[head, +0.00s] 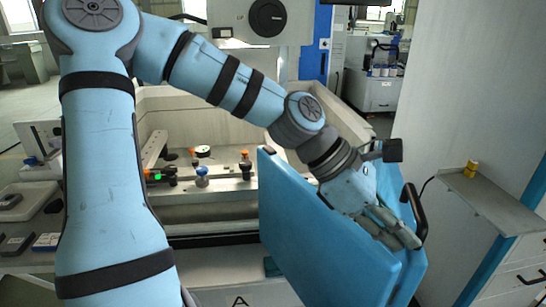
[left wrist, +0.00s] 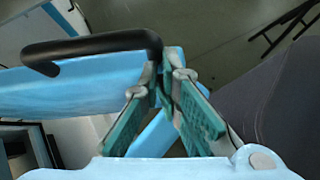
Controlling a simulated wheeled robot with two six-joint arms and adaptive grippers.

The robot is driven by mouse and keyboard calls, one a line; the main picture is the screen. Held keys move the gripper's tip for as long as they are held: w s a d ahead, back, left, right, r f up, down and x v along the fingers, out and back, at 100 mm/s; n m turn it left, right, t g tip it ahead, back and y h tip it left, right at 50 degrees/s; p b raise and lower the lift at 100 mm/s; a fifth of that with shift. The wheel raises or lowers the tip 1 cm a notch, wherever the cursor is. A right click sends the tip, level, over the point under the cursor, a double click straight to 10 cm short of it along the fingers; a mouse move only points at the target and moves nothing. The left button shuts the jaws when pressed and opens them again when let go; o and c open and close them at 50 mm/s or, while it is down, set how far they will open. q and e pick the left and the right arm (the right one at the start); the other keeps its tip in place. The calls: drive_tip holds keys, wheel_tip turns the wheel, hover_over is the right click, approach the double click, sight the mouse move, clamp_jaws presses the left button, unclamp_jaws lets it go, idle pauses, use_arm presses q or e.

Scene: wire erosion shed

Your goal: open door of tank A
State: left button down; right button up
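The blue door (head: 315,225) of tank A stands swung out from the tank (head: 215,210), whose front bears a letter A. The black bar handle (head: 417,212) is on the door's right edge; it also crosses the upper left of the left wrist view (left wrist: 95,45). My left gripper (head: 405,238) is at the door's outer edge, its fingertips close beside the lower end of the handle. In the left wrist view its green-padded fingers (left wrist: 168,78) stand apart, with blue showing between them. Whether they touch the handle is unclear. My right gripper is not in view.
Inside the tank are several small fittings (head: 202,175). A bench with dark devices (head: 25,215) is at the left.

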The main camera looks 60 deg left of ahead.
use_arm(q)
drive_tip(key=shift+d, duration=0.1)
drive_tip(key=v, duration=1.2)
